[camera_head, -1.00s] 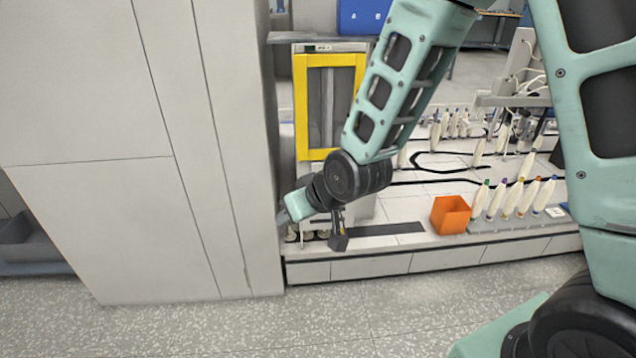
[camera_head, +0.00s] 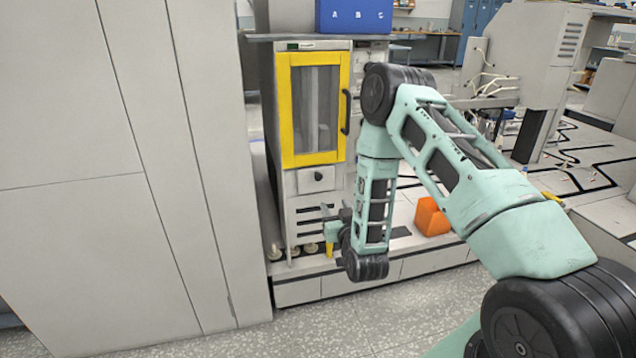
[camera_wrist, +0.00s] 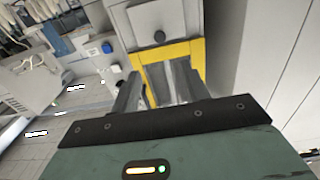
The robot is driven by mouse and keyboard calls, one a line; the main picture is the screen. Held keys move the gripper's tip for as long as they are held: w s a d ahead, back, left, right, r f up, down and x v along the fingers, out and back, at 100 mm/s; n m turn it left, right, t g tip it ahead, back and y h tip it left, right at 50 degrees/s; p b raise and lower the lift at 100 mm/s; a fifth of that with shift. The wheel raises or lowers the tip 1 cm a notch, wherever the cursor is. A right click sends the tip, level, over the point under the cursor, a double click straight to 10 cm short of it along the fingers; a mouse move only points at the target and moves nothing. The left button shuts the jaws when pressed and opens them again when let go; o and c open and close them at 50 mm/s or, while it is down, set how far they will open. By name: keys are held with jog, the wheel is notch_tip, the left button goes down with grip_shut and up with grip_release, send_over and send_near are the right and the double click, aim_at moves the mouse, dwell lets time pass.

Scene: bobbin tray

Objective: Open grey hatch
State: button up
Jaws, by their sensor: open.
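The grey hatch (camera_head: 300,181) is a small light panel with a round dark knob (camera_head: 318,176). It sits under the yellow-framed door (camera_head: 287,110) on the front of a grey cabinet and looks shut. In the wrist view the grey hatch (camera_wrist: 185,20) and its knob (camera_wrist: 159,37) appear upside down, above the yellow frame (camera_wrist: 187,48). My gripper (camera_head: 327,212) is in front of the cabinet, lower than the knob and apart from it. In the wrist view my gripper (camera_wrist: 161,88) has its fingers spread with nothing between them.
The yellow-framed door has a black vertical handle (camera_head: 346,112). A large grey cabinet (camera_head: 70,230) stands close on the left. An orange box (camera_head: 432,217) sits on the low bench to the right. A blue bin (camera_head: 353,17) is on top. The speckled floor in front is clear.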

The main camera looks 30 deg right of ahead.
aim_at(319, 178)
jog(key=x, duration=1.5)
jog(key=shift+w, duration=0.25)
jog(key=shift+d+f, duration=0.1)
grip_shut()
